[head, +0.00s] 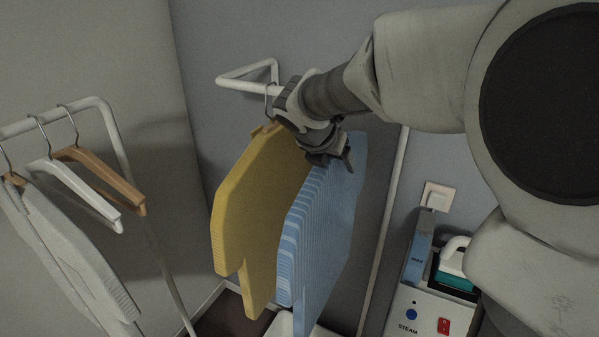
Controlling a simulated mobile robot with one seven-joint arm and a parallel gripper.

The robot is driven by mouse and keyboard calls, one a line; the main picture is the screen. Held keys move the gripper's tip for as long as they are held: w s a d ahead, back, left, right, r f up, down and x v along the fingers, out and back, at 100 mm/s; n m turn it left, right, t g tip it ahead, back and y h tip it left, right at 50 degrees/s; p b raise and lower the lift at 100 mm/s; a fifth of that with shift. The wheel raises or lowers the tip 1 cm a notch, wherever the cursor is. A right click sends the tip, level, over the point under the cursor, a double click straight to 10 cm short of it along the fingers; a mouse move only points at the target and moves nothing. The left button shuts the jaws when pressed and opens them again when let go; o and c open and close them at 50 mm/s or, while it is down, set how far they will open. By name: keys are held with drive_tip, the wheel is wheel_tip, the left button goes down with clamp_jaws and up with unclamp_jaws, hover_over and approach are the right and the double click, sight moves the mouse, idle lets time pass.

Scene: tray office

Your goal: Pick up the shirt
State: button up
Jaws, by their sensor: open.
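A blue striped shirt (318,235) hangs below my gripper in the head view. A yellow shirt (248,205) hangs just to its left, close beside it. My gripper (345,163) is open at the top of the blue shirt, in front of its upper edge. I cannot tell whether the fingers touch the shirt. My wrist covers the top of the blue shirt and its hanger. A hook of a hanger (268,98) shows on the white wall bracket (232,82) above the yellow shirt.
A white clothes rail (112,135) at the left carries a white hanger (75,185), a brown hanger (105,178) and a pale grey garment (70,255). A steam station (405,318) with a red switch and an iron (455,258) stands at lower right. A white pole (385,225) rises behind the blue shirt.

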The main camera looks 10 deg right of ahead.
drive_tip(key=shift+w+d+f, duration=0.1)
clamp_jaws()
idle(0.3)
idle(1.1)
